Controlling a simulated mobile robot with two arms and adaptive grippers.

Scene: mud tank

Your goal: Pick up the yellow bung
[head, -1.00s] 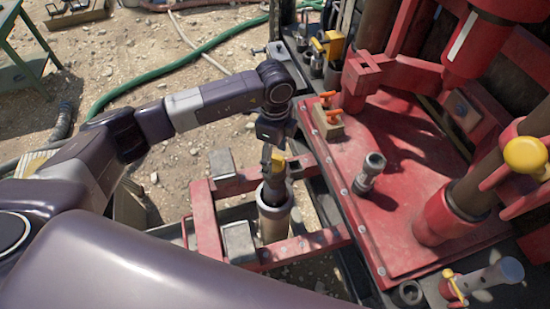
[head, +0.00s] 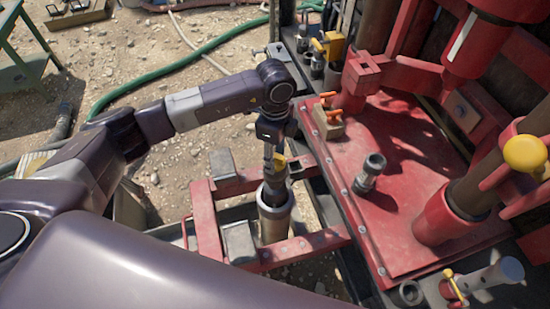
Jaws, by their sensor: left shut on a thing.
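The yellow bung (head: 279,162) shows as a small yellow patch at the fingers of my left gripper (head: 272,165). The gripper points down and is shut on the bung, most of which the fingers hide. Both are right over the mouth of an upright metal tube (head: 275,222) standing in a red frame. I cannot tell whether the bung's lower end is still inside the tube. My right gripper is not in view.
The red frame (head: 207,222) with grey blocks surrounds the tube. A red deck (head: 400,225) with a loose metal fitting (head: 371,172) and an orange-handled block (head: 327,117) lies close on the right. A green hose (head: 150,80) crosses the gravel behind.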

